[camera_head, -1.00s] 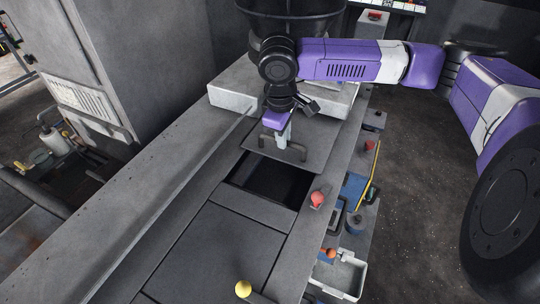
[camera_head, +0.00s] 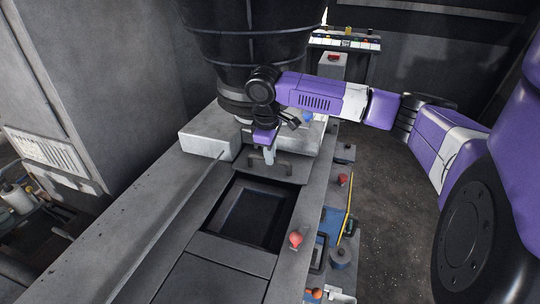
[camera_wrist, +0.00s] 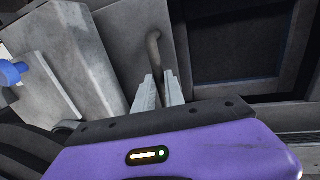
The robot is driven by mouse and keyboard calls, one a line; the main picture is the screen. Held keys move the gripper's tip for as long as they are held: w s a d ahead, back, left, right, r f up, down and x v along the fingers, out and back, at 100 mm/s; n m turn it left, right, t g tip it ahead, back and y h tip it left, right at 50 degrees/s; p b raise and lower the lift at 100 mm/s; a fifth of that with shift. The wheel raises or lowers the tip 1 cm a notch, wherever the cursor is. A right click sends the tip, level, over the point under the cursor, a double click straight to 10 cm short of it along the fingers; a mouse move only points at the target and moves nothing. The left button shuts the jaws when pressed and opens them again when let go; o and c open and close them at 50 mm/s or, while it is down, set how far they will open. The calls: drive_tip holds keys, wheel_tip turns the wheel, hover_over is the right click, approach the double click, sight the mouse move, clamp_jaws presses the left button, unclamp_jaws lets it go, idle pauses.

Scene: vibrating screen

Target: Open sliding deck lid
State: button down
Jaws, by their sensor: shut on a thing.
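The sliding deck lid (camera_head: 248,171) is a flat grey plate at the far end of the deck, partly under the machine body. A dark rectangular opening (camera_head: 252,215) lies uncovered in front of it, and shows at the right of the wrist view (camera_wrist: 228,38). The lid's dark handle (camera_head: 287,166) stands on the plate and appears as a curved bar in the wrist view (camera_wrist: 153,42). My gripper (camera_head: 269,158) is shut on the handle; in the wrist view its grey fingers (camera_wrist: 159,82) lie on both sides of the bar. The lower handle is hidden there.
A pale grey block (camera_head: 205,142) and a large black ribbed vessel (camera_head: 245,60) stand close behind the gripper. A red knob (camera_head: 295,239) sticks up at the deck's right edge, with another red knob (camera_head: 343,180) farther along. Open floor (camera_head: 385,210) lies to the right.

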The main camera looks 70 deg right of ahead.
drive_tip(key=c, duration=1.4)
unclamp_jaws()
drive_tip(key=shift+d, duration=0.35)
drive_tip(key=shift+a, duration=0.1)
drive_tip(key=shift+a+r, duration=0.1)
drive_tip(key=shift+r, duration=0.15)
wheel_tip(320, 180, up, 7)
drive_tip(key=a+b, duration=0.1)
drive_tip(key=shift+a, duration=0.15)
drive_tip(key=shift+r, duration=0.1)
